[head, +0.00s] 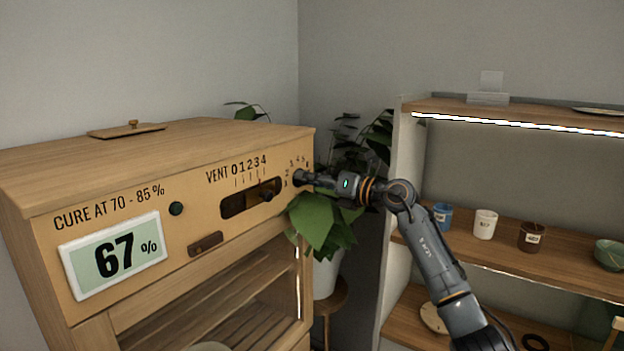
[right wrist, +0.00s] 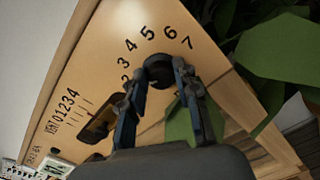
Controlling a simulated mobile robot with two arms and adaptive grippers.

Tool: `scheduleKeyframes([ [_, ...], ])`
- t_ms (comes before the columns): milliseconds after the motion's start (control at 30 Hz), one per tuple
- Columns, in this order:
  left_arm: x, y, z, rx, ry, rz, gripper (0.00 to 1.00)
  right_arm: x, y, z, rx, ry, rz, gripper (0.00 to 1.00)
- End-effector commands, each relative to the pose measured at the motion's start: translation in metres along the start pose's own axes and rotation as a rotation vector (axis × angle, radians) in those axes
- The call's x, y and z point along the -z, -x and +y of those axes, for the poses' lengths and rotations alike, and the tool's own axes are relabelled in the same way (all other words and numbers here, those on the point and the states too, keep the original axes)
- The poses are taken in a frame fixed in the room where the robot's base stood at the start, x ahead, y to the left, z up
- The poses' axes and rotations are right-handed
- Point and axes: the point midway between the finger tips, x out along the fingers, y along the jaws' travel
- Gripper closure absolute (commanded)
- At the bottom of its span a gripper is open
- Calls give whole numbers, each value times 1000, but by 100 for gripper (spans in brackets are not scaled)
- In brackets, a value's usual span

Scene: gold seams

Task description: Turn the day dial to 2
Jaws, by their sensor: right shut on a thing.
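The day dial (right wrist: 158,67) is a dark round knob on the right end of the wooden cabinet's front panel. In the right wrist view the numbers 3 to 7 arc around it, and a partly hidden 2 shows at the lower left. My right gripper (right wrist: 160,80) has a finger on either side of the dial and is shut on it. In the head view the right gripper (head: 304,179) reaches the dial from the right and covers most of it. I cannot tell which number the dial points to. My left gripper is not in view.
The cabinet (head: 150,185) carries a vent slider (head: 264,195) left of the dial and a display (head: 115,257) reading 67 %. A leafy plant (head: 316,222) stands close behind and below my right gripper. A shelf (head: 510,240) with cups is at the right.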

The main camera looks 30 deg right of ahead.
Motion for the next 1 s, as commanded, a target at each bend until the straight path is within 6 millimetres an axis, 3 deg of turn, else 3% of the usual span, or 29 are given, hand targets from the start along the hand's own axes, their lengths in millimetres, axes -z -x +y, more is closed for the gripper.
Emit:
scheduleKeyframes([
  [100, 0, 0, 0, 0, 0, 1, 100, -2, 0, 1, -1, 1, -4, 100],
  [133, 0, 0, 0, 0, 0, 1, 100, -2, 0, 1, -1, 1, -4, 63],
  [200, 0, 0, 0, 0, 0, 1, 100, -1, 0, 1, -1, 1, -4, 49],
  [233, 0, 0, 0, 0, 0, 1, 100, -1, 0, 1, -1, 1, -3, 47],
  [633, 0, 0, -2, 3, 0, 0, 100, -1, 8, -1, 2, 3, -1, 47],
  [1000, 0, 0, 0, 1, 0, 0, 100, 2, 75, -2, 4, 3, 3, 47],
])
